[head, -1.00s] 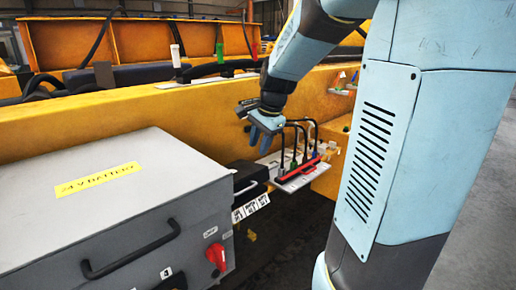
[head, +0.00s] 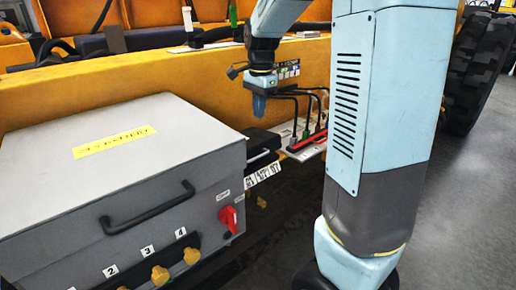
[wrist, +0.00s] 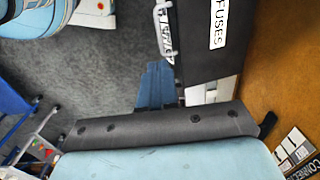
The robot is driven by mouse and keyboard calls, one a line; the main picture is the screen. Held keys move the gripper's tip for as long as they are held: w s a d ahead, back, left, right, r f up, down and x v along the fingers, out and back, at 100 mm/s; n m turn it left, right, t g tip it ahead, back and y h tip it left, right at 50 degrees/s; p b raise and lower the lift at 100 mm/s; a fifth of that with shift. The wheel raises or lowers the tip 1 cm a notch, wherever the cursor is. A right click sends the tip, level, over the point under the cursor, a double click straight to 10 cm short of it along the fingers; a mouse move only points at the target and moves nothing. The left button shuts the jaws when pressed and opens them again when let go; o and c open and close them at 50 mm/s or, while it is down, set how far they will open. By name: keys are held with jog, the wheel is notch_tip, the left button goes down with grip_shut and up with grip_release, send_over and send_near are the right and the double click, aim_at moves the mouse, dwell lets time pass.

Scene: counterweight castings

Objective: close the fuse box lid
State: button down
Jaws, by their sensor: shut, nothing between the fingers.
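The fuse box (head: 262,141) is a small black box on the side of the yellow frame, just right of the grey battery box. In the wrist view its dark lid (wrist: 200,48) carries a white FUSES label. I cannot tell how far the lid stands open. My gripper (head: 259,104) points down above the fuse box, its fingers shut and empty. In the wrist view the blue fingers (wrist: 156,86) show beside the lid's lower left corner. I cannot tell whether they touch it.
The grey battery box (head: 110,160) with a black handle and red switch (head: 228,218) stands at left. Black cables and a red bar (head: 307,140) sit close right of the fuse box. White labels (head: 262,175) hang below it. Open floor (head: 470,220) lies at right.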

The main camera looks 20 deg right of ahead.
jog(key=shift+w+a, duration=0.15)
send_near(258, 148)
jog(key=s+f, duration=0.1)
jog(key=f, duration=0.1)
jog(key=s+a+f, duration=0.1)
jog(key=f, duration=0.1)
jog(key=s+a+f, duration=0.1)
jog(key=s+f, duration=0.1)
jog(key=f, duration=0.1)
dwell(0.4)
jog(key=f, duration=0.1)
jog(key=s+f, duration=0.1)
jog(key=f, duration=0.2)
jog(key=shift+s+d+f, duration=0.15)
jog(key=shift+s+d, duration=0.15)
jog(key=shift+s, duration=0.1)
